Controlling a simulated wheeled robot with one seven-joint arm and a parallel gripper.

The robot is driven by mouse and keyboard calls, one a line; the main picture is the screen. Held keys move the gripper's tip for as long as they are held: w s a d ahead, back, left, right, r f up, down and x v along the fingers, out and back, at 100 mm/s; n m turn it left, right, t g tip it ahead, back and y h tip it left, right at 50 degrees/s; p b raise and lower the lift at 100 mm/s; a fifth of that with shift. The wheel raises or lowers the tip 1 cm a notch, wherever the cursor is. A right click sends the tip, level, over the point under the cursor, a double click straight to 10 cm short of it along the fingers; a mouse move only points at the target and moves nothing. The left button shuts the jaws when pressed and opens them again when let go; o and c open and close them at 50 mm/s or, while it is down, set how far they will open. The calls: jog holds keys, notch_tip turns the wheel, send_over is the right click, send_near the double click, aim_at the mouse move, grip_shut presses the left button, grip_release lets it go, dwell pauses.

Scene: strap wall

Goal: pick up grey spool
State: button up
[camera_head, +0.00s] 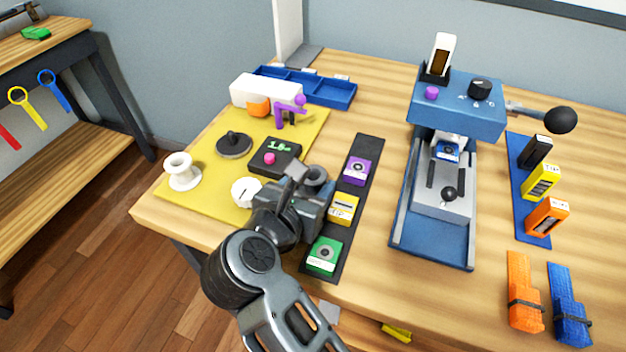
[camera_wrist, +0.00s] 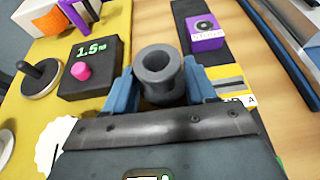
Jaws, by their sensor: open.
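The grey spool (camera_wrist: 158,75) stands between the two blue fingers of my gripper (camera_wrist: 162,88) in the wrist view, with its hollow end facing the camera. Its lower part is hidden by the gripper body. The fingers are open on either side of it; I cannot tell whether they touch it. In the head view the spool (camera_head: 316,176) is a small dark grey ring beside my gripper (camera_head: 304,178), between the yellow mat and the dark strip of boxes, mostly hidden by the gripper.
A black timer box (camera_head: 275,155) with a pink knob, a white dial (camera_head: 245,191), a white spool (camera_head: 183,171) and a black disc (camera_head: 234,145) are on the yellow mat (camera_head: 208,190). Purple (camera_head: 356,170), yellow (camera_head: 343,209) and green (camera_head: 324,256) boxes line the right. A blue press (camera_head: 457,110) stands farther right.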

aim_at(313, 183)
jog(key=shift+c, duration=0.5)
jog(key=c, duration=0.6)
jog(key=shift+r, duration=0.45)
jog(key=r, duration=0.3)
jog(key=shift+s+d+r, duration=0.2)
jog(key=shift+d+r, duration=0.1)
jog(key=shift+d, duration=0.05)
jog(key=s+d+r, duration=0.5)
jog(key=d+r, duration=0.1)
jog(key=d, duration=0.3)
jog(key=shift+s+d+r, duration=0.2)
jog(key=shift+s+r, duration=0.1)
